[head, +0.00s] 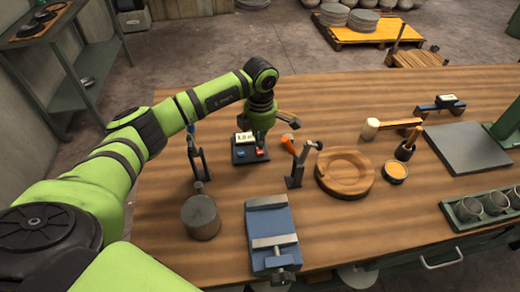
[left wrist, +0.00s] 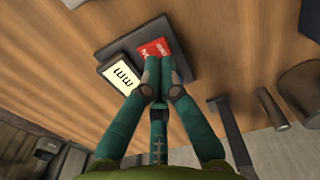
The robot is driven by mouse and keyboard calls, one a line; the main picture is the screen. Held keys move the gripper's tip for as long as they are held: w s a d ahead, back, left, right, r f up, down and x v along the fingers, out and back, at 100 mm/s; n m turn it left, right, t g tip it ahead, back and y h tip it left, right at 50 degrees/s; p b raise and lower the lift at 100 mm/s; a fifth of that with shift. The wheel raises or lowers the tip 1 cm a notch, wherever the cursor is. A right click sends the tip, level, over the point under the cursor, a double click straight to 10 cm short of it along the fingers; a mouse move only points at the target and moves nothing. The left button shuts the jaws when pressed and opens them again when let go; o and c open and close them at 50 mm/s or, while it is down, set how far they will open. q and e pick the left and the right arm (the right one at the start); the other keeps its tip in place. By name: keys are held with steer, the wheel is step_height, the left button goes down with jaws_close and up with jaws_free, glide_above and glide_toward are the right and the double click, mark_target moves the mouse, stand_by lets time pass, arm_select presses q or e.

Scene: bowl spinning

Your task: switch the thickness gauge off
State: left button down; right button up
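The thickness gauge (head: 250,157) is a dark flat block on the wooden bench, with a lit display (head: 244,137) and small coloured switch parts on top. In the left wrist view its display (left wrist: 121,76) shows "mm", and a red switch (left wrist: 154,49) with white lettering lies beside it. My left gripper (left wrist: 157,82) points down over the gauge with its fingertips together and nothing seen between them. The tips are at the near edge of the red switch; I cannot tell whether they touch it. My right gripper is not in view.
An orange-handled tool on a stand (head: 294,165) is close right of the gauge. A dark stand (head: 197,160) is to its left, with a grey cylinder (head: 201,217) and blue vise (head: 270,232) nearer. A round wooden board (head: 345,174) lies further right.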

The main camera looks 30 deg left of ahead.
mark_target(260, 152)
arm_select(q)
steer(key=shift+s+f+b, duration=0.1)
steer(key=shift+f+b, duration=1.25)
steer(key=shift+f, duration=0.2)
stand_by(1.2)
steer(key=shift+r, duration=0.15)
steer(key=shift+r+p, duration=0.75)
steer(key=shift+r, duration=0.15)
steer(key=shift+r+p, duration=1.4)
steer(key=shift+r, duration=1.1)
